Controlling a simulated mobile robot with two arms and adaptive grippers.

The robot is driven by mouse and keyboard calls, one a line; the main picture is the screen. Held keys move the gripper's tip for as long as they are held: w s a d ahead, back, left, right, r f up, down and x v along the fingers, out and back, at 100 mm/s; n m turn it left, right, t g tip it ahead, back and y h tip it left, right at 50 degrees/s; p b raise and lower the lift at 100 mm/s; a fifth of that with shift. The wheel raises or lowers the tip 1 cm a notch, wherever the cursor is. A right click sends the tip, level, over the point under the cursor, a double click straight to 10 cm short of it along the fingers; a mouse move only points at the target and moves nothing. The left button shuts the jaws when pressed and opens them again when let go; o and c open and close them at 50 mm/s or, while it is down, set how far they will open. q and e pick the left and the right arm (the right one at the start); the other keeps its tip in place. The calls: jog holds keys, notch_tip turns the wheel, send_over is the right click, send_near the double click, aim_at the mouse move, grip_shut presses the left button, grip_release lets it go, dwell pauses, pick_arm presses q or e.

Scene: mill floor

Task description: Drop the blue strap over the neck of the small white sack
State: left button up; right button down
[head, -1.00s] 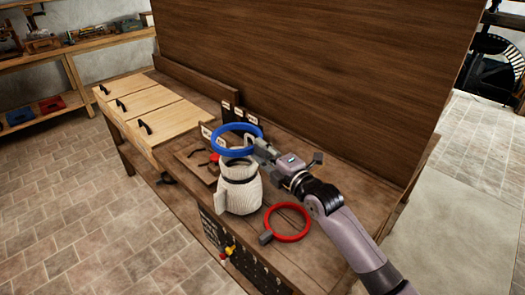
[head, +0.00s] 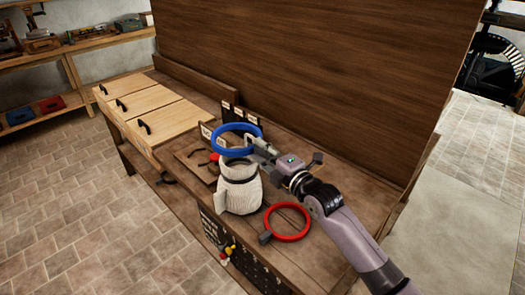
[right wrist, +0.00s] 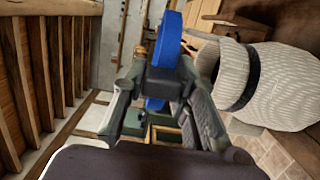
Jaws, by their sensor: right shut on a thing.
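The blue strap (head: 236,152) is a closed ring. My right gripper (head: 258,145) is shut on its right side and holds it in the air. The blue strap also shows edge-on in the right wrist view (right wrist: 176,50), between the fingers of the gripper (right wrist: 165,90). The small white sack (head: 239,194) stands upright on the bench with a dark band around its neck. In the head view the ring appears just above and behind the sack's mouth; its exact height over it is hard to tell. The sack (right wrist: 280,90) lies right of the fingers in the wrist view. My left gripper is out of view.
A red ring (head: 288,222) with a dark block lies on the bench (head: 350,190), right of the sack. A wooden board (head: 190,158) with dark tools and a red item is left of it. Pale drawer boxes (head: 140,105) stand farther left. A tall wooden panel (head: 310,75) rises behind.

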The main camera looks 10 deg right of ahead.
jog(key=shift+f+b, duration=4.15)
jog(key=shift+f, duration=2.1)
jog(key=shift+s+f, duration=0.1)
jog(key=shift+f, duration=0.1)
jog(key=c, duration=1.3)
grip_release()
jog(key=shift+f, duration=0.1)
jog(key=shift+o, duration=0.4)
jog(key=shift+r, duration=0.2)
jog(key=v, duration=0.8)
